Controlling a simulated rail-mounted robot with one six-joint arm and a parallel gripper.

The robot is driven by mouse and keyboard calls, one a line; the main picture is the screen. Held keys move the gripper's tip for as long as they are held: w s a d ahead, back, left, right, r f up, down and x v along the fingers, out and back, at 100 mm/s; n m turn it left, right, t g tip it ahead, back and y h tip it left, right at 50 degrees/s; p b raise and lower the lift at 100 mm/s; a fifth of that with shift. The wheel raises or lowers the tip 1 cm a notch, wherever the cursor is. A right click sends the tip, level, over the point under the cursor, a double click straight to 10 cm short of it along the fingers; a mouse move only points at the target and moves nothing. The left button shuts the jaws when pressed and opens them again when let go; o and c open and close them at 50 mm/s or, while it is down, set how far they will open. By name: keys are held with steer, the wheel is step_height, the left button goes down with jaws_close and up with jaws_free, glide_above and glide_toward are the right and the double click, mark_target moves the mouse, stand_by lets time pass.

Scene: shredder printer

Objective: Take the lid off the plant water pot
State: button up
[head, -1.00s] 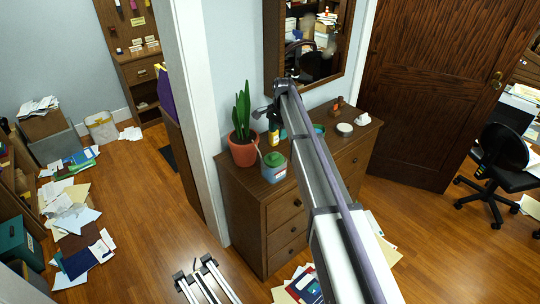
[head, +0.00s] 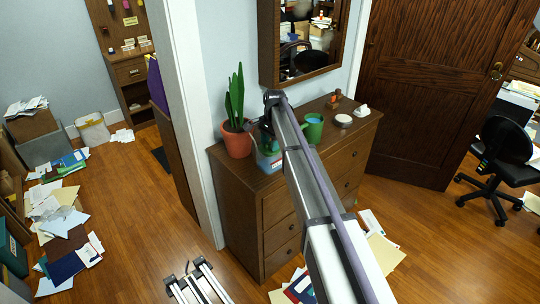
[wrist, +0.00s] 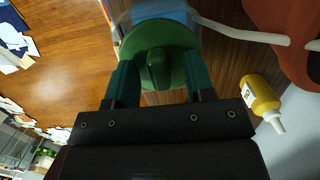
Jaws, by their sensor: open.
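The plant water pot (head: 268,161) is a pale blue-grey vessel on the dresser, partly behind my arm in the head view. The wrist view shows part of its blue body (wrist: 172,15) and its pale spout pointing right. Its round green lid (wrist: 155,38) with a raised knob is on top of it. My gripper (wrist: 160,62) is open, with one green finger on each side of the lid's knob. I cannot tell whether the fingers touch the lid. The head view mostly hides the gripper and lid behind my arm.
A potted plant (head: 237,143) stands left of the pot on the dresser (head: 240,200). A yellow bottle (wrist: 260,95) lies to the right in the wrist view. A green mug (head: 313,129), a white round dish (head: 343,121) and a white cup (head: 362,111) stand farther right.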

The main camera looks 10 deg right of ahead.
steer(key=shift+r, duration=0.1)
jaws_close()
stand_by(0.3)
